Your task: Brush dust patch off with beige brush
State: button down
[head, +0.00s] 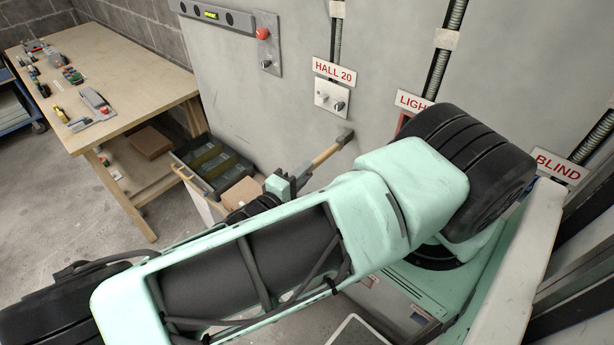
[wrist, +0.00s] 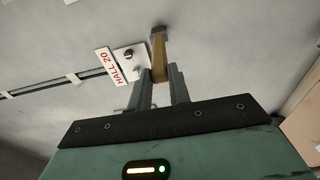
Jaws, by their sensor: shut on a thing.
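My gripper (head: 302,174) is shut on the beige handle of the brush (head: 325,154). The brush points up toward the grey wall panel (head: 285,95), and its dark head is at or very near the panel, below and right of the HALL 20 switch plate (head: 332,98). I cannot tell if the bristles touch. In the wrist view the brush (wrist: 159,58) stands out between both fingers of my gripper (wrist: 161,75), its head against the pale panel. I cannot make out a dust patch; my arm hides part of the panel.
A workbench (head: 120,70) with small tools stands at the left. An open compartment case (head: 182,171) and a cardboard box sit below the panel. A spirit level (head: 213,15) and a red-button box (head: 266,45) are on the panel. LIGHT and BLIND labels are to the right.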

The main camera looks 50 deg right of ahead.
jog(key=shift+w+b, duration=0.55)
jog(key=shift+w, duration=2.15)
jog(key=s+p, duration=0.2)
jog(key=s, duration=0.9)
jog(key=shift+d, duration=0.15)
